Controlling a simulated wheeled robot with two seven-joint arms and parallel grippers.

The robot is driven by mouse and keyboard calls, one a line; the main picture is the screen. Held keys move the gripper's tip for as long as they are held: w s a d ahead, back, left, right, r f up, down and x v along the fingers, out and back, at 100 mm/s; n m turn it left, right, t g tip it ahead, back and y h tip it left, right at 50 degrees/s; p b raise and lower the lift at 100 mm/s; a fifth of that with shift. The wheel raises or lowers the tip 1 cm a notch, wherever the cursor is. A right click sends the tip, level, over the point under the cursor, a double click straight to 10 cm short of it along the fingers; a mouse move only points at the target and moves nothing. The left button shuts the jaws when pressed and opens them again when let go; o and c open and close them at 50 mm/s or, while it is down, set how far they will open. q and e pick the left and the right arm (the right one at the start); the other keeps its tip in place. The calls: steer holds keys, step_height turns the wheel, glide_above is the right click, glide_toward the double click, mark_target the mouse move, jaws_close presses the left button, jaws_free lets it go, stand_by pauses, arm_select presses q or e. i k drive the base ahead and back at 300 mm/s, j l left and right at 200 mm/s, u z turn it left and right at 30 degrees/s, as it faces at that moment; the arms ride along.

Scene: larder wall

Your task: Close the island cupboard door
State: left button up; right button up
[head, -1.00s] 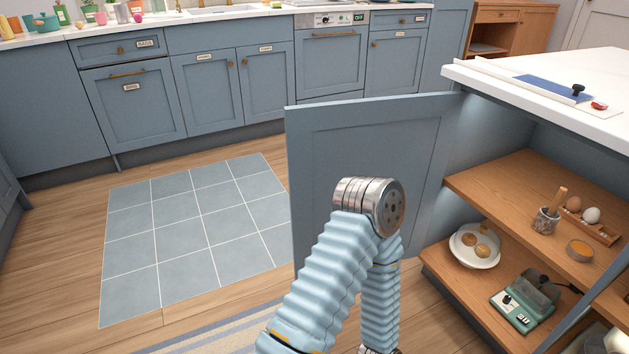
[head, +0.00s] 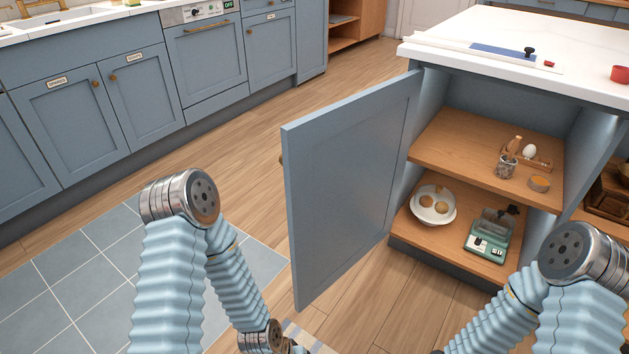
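The island cupboard door (head: 350,185) is blue and panelled, and stands wide open in the head view. It is hinged at the island's left front corner, and its inner face shows. A bit of a brass handle (head: 282,161) peeks out behind its free edge. The open cupboard shows an upper wooden shelf (head: 455,150) and a lower one (head: 450,236). My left arm is left of the door, bent down to the bottom edge. My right arm is at the lower right, in front of the cupboard. Both grippers are below the picture, so their fingers are hidden.
A white plate (head: 432,213) with round items and a green scale-like appliance (head: 490,236) sit on the lower shelf. A jar (head: 506,166), an egg rack and a small bowl (head: 540,183) stand above. Wooden floor in front of the door is clear.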

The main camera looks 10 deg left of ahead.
mark_target(343, 162)
steer(key=j+z, duration=0.25)
steer(key=j, duration=0.2)
steer(key=j+z, duration=0.25)
steer(key=j, duration=0.2)
steer(key=k+j+z, duration=0.1)
steer(key=j+z, duration=0.2)
steer(key=j, duration=0.15)
steer(key=k+j+z, duration=0.1)
steer(key=j+z, duration=0.15)
steer(key=j, duration=0.15)
steer(key=k+j+z, duration=0.25)
steer(key=j, duration=0.2)
steer(key=i+j+z, duration=0.15)
steer(key=j+z, duration=0.7)
steer(key=j, duration=0.25)
steer(key=i+j+u, duration=0.4)
steer(key=j, duration=0.25)
steer(key=k+j+u, duration=0.1)
steer(key=k+j, duration=0.15)
steer(key=j, duration=0.25)
steer(key=k+j+u, duration=0.15)
steer(key=j, duration=0.15)
